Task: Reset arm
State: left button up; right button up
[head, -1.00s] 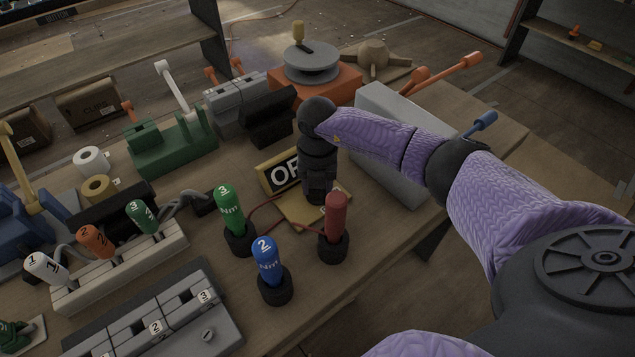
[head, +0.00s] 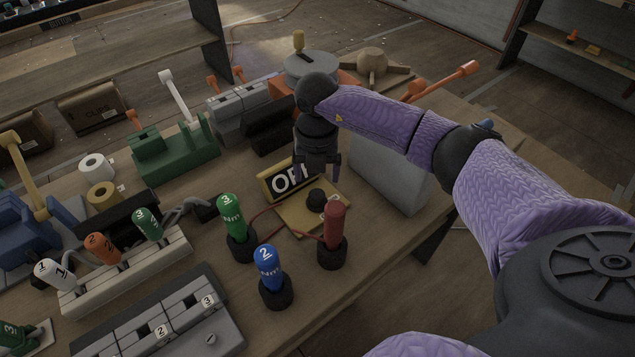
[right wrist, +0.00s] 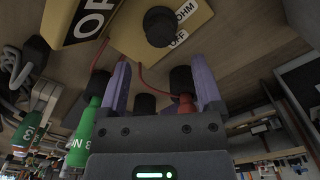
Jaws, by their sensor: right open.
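My right gripper (head: 318,170) is open and empty. It hangs fingers down just above and behind a tan plate with a black knob (head: 316,198), apart from it. In the right wrist view the two purple fingers of the gripper (right wrist: 160,85) are spread, and the black knob (right wrist: 160,26) shows beyond them on the plate, beside labels reading OHM and OFF. A sign (head: 290,180) with a black face and white letters stands behind the plate, partly covered by the gripper. My left gripper is not in view.
Green (head: 231,212), blue (head: 267,262) and red (head: 334,222) handled tools stand in black holders in front of the plate. A grey box (head: 390,175) stands to the right. A green lever unit (head: 175,150) stands at the left back.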

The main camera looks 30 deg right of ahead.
aim_at(317, 194)
notch_tip(317, 194, up, 4)
jog(key=shift+f, duration=0.2)
jog(key=shift+p, duration=0.3)
